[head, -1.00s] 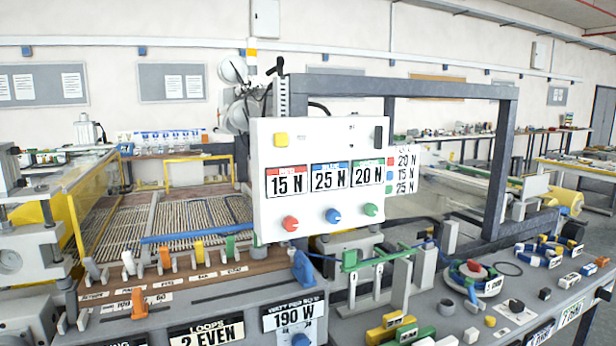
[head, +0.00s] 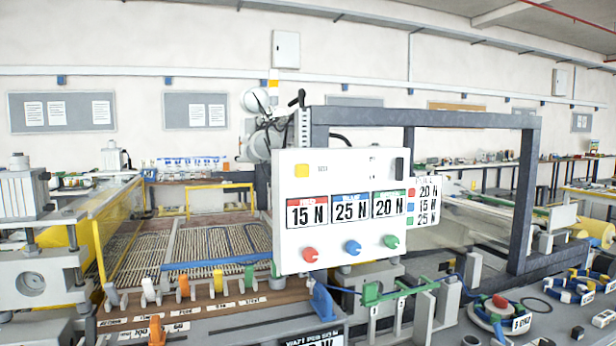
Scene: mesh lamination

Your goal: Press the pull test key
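A white control panel (head: 290,255) stands upright in the middle of the head view. It bears three displays: a red-topped one (head: 307,213) reading 15 N, a blue-topped one (head: 350,208) reading 25 N and a green-topped one (head: 389,205) reading 20 N. Below them sit a red knob (head: 311,254), a blue knob (head: 352,247) and a green knob (head: 390,241). A dark slot-like part (head: 399,167) is at upper right. Neither of my grippers shows.
A side card (head: 424,202) lists red 20 N, blue 15 N and green 25 N. A dark frame (head: 523,200) rises behind the panel. Coloured levers (head: 183,286) line the bench at front left. A red-topped round device (head: 498,305) sits at right.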

